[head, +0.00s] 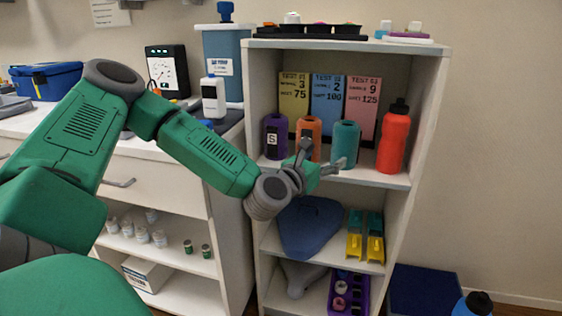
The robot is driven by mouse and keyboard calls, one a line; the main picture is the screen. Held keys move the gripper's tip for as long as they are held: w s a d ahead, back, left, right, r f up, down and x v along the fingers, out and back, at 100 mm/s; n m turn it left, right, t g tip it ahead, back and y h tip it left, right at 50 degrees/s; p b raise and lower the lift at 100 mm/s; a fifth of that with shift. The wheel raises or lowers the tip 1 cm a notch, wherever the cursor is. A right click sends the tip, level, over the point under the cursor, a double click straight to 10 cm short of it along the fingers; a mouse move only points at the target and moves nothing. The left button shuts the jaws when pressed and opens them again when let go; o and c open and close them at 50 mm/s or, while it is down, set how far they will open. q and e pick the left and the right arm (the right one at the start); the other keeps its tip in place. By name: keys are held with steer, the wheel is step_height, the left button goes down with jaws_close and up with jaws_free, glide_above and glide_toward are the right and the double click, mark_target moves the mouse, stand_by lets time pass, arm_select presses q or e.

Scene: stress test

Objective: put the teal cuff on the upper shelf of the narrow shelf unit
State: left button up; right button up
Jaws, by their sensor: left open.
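The teal cuff (345,144) stands upright on the upper shelf (376,177) of the narrow shelf unit (427,120), between an orange cuff (308,131) and a red bottle (393,138). My left gripper (322,157) is open at the front of this shelf. Its fingers point up and right, one in front of the orange cuff and one near the base of the teal cuff. I cannot tell whether a finger touches the teal cuff; nothing shows between the fingers. My right gripper is not in view.
A purple cuff (275,136) stands left of the orange one, with label cards (327,100) behind. Below are a blue folded item (310,226) and yellow-and-green pieces (365,240). A tray (308,33) lies on top. A blue bin (423,291) stands on the floor at right.

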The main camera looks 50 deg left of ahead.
arm_select(q)
steer(key=s+d+f+m+g+h, duration=0.35)
steer(key=s+d+f+m, duration=0.25)
steer(key=d+f+m, duration=0.4)
steer(key=s+d+f+m+g+h, duration=0.2)
steer(key=s+d+f+m+g, duration=0.35)
steer(key=f+m, duration=0.5)
steer(key=s+f+m+g+y, duration=0.1)
steer(key=s+f+m+g, duration=0.1)
steer(key=s+f+m, duration=0.2)
steer(key=s+a+f+m+g+y, duration=0.1)
steer(key=s+f+m+g, duration=0.2)
steer(key=s+m, duration=0.4)
steer(key=s+f+m+g+y, duration=0.1)
steer(key=s+f+m+g, duration=0.2)
steer(key=s, duration=1)
step_height(320, 180, down, 3)
steer(key=m, duration=0.3)
steer(key=shift+a+m, duration=0.35)
steer(key=shift+a, duration=0.05)
steer(key=shift+s+r, duration=0.1)
